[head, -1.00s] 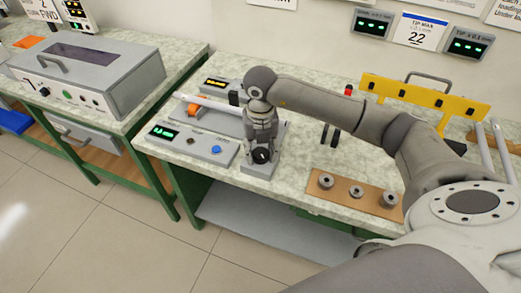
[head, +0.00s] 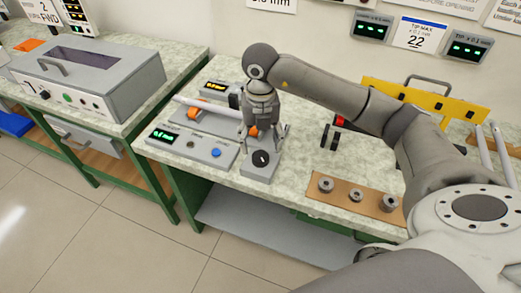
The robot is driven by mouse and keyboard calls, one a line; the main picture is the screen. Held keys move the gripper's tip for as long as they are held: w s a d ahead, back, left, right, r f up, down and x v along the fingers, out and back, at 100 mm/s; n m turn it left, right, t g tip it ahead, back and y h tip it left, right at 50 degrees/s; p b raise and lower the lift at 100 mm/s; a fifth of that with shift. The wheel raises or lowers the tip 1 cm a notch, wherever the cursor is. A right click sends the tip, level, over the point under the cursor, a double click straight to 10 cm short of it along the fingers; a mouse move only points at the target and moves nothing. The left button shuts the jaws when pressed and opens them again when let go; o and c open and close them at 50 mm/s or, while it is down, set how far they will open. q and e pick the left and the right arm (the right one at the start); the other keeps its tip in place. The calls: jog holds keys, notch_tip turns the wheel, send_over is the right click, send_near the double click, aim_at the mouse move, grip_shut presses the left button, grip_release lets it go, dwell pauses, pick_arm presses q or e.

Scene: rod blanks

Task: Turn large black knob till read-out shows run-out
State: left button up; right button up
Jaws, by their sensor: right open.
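The large black knob (head: 261,158) sits on a small grey box at the front of the bench. My right gripper (head: 263,143) is open just above and behind the knob, pointing down, with its fingers spread and empty. A grey panel (head: 205,152) left of the knob carries a green lit read-out (head: 162,137), a small dark knob and a blue button (head: 216,153). The read-out's digits are too small to read surely. A pale rod (head: 207,105) lies behind the panel over orange rollers. My left gripper is not in view.
A second read-out (head: 215,86) with amber digits stands behind the rod. A brown board (head: 340,197) with several metal collars lies at the right front. A yellow rack (head: 440,103) stands at the back right. A grey covered machine (head: 90,75) is on the left bench.

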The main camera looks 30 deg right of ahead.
aim_at(260, 156)
notch_tip(260, 156, up, 6)
jog(key=shift+r, duration=0.15)
dwell(0.6)
